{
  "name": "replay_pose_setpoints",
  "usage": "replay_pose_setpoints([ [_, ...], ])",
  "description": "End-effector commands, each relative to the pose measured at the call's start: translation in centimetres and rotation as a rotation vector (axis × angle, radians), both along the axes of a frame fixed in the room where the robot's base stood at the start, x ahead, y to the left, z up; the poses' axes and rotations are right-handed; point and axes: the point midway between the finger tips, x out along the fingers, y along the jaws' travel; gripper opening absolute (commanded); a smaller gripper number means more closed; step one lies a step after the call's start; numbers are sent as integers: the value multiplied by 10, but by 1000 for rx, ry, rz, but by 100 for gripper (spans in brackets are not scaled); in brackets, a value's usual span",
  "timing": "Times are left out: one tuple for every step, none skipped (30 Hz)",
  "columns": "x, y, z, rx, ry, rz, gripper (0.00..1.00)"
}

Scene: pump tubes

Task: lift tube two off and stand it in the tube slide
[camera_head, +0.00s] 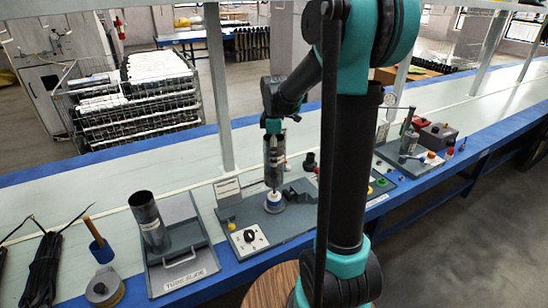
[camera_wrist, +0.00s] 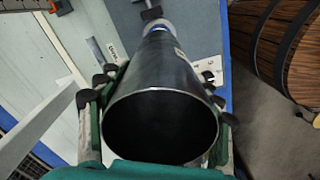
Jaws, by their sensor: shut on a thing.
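My gripper (camera_head: 273,132) is shut on a dark grey tube (camera_head: 273,170), fingers on both sides near its top. The tube is upright above a white and blue fitting (camera_head: 274,203) on the grey pump board; I cannot tell whether its lower end touches the fitting. In the wrist view the tube's open mouth (camera_wrist: 160,125) faces the camera between my gripper's fingers (camera_wrist: 156,85), and the fitting shows at its far end (camera_wrist: 157,27). The tube slide (camera_head: 183,272), a grey labelled tray at the left, has another dark tube (camera_head: 148,222) standing in it, slightly tilted.
A white dial plate (camera_head: 249,238) lies in front of the fitting. A tape roll (camera_head: 104,287) and an orange-topped blue-based tool (camera_head: 98,242) stand left of the slide. A grey stand (camera_head: 410,140) is right. My arm hides part of the board.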

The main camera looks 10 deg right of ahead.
Motion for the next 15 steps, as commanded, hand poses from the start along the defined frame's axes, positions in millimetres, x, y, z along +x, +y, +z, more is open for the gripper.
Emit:
replay_pose_setpoints([
  [0,0,3,0,0,0,24],
  [0,0,4,0,0,0,24],
  [0,0,6,0,0,0,24],
  [0,0,7,0,0,0,24],
  [0,0,8,0,0,0,24],
  [0,0,10,0,0,0,24],
  [0,0,12,0,0,0,24],
  [0,0,13,0,0,0,24],
  [0,0,15,0,0,0,24],
  [0,0,16,0,0,0,24],
  [-1,0,17,0,0,0,24],
  [0,0,19,0,0,0,24],
  [0,0,21,0,0,0,24],
  [0,0,22,0,0,0,24],
  [0,0,24,0,0,0,24],
])
